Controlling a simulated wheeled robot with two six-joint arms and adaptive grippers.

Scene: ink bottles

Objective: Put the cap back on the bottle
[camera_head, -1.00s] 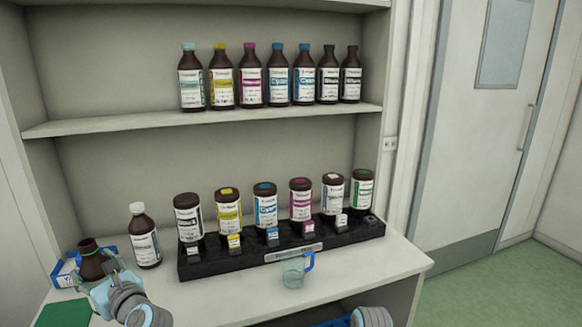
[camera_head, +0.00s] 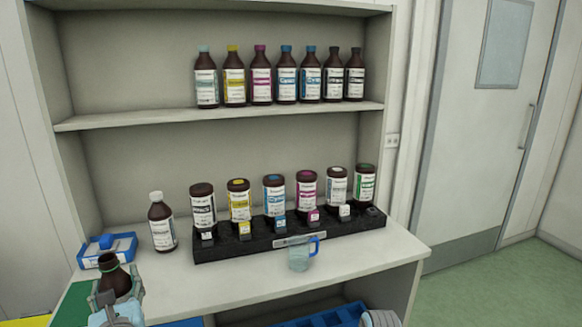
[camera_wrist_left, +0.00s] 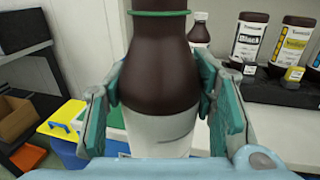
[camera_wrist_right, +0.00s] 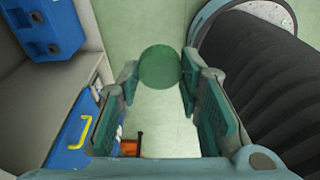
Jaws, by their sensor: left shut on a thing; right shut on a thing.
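The dark brown bottle (camera_head: 115,278) has an open neck with a green ring and no cap in the head view. My left gripper (camera_head: 117,299) is shut around its body and holds it upright at the left end of the counter. In the left wrist view the fingers (camera_wrist_left: 160,100) press on both sides of the bottle (camera_wrist_left: 160,70), over its white label; its mouth is cut off at the top. In the right wrist view my right gripper (camera_wrist_right: 159,82) is shut on a round green cap (camera_wrist_right: 159,66), above the floor. The right fingers are out of the head view.
A black rack (camera_head: 290,243) holds several inverted bottles. A white-capped bottle (camera_head: 162,225) and a blue tray (camera_head: 122,247) stand beside the held bottle. A glass mug (camera_head: 299,256) is on the counter. A green mat (camera_head: 72,305) lies at left. A blue crate (camera_head: 320,316) is below.

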